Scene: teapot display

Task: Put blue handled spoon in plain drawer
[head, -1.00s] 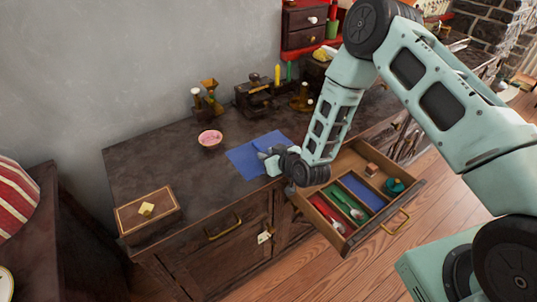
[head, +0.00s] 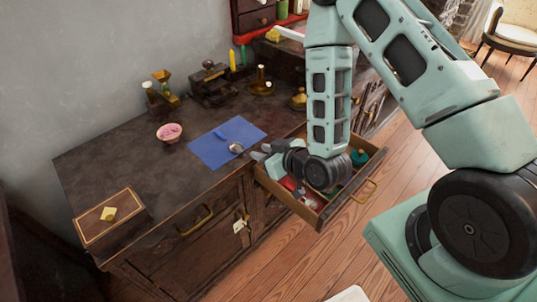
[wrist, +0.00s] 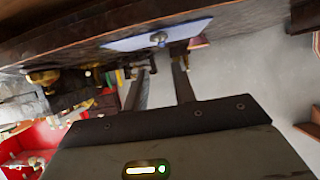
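The blue handled spoon (head: 236,147) lies on the blue mat (head: 206,153) on the dark counter, its bowl near the mat's right edge. Its bowl also shows in the wrist view (wrist: 158,38), beyond my fingertips. My gripper (head: 257,152) is open and empty, pointing left at the counter's front edge, just right of the spoon and apart from it. In the wrist view both fingers (wrist: 160,60) are spread. The open wooden drawer (head: 335,207) is below my wrist. Its inside is largely hidden by my arm; a red-lined compartment shows.
A teal pot (head: 359,157) sits in the drawer's right part. A pink-filled bowl (head: 169,132) stands left of the mat, and a wooden box (head: 90,228) farther left. A grinder (head: 212,85) and brass items stand behind.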

